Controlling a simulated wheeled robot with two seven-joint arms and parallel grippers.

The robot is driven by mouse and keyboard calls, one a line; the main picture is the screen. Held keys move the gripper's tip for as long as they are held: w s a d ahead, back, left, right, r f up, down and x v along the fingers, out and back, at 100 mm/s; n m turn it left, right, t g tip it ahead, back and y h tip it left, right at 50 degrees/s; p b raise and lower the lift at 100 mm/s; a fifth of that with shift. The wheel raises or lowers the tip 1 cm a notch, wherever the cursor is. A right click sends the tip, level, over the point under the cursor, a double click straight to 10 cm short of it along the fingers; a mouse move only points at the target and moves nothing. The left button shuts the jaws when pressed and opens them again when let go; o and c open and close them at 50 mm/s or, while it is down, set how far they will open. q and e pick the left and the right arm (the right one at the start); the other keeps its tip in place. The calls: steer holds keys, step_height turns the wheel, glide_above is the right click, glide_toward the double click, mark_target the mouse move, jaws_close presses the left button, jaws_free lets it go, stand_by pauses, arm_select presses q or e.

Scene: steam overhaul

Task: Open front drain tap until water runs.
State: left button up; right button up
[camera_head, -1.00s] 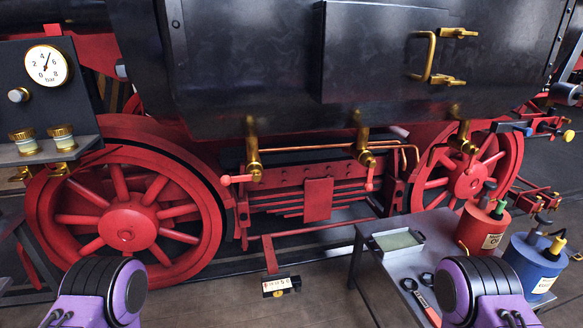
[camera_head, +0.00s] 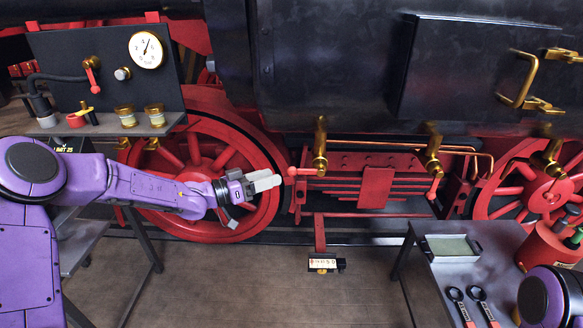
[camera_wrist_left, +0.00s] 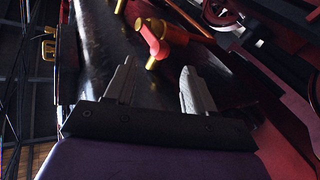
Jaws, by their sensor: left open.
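I cannot tell by sight which is the front drain tap. The left tap's red handle (camera_head: 302,172) points sideways to the left. My left gripper (camera_head: 274,181) is open and empty, just left of that handle and apart from it. In the left wrist view a red handle (camera_wrist_left: 152,42) lies ahead of the open fingers (camera_wrist_left: 158,75). No running water shows. My right gripper is out of view.
A panel with a pressure gauge (camera_head: 146,50) and a shelf (camera_head: 160,125) stands at left. Red wheels (camera_head: 225,155) are behind my left arm. A grey table (camera_head: 480,285) with a tray (camera_head: 452,247), wrenches (camera_head: 470,305) and a red can (camera_head: 548,245) stands at right.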

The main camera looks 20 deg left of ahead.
mark_target(292, 171)
arm_select(q)
steer(key=p+x, duration=0.1)
steer(key=x, duration=0.6)
steer(key=shift+w+d+f+p, duration=0.1)
steer(key=shift+w+d+p, duration=0.15)
steer(key=shift+d+p, duration=0.05)
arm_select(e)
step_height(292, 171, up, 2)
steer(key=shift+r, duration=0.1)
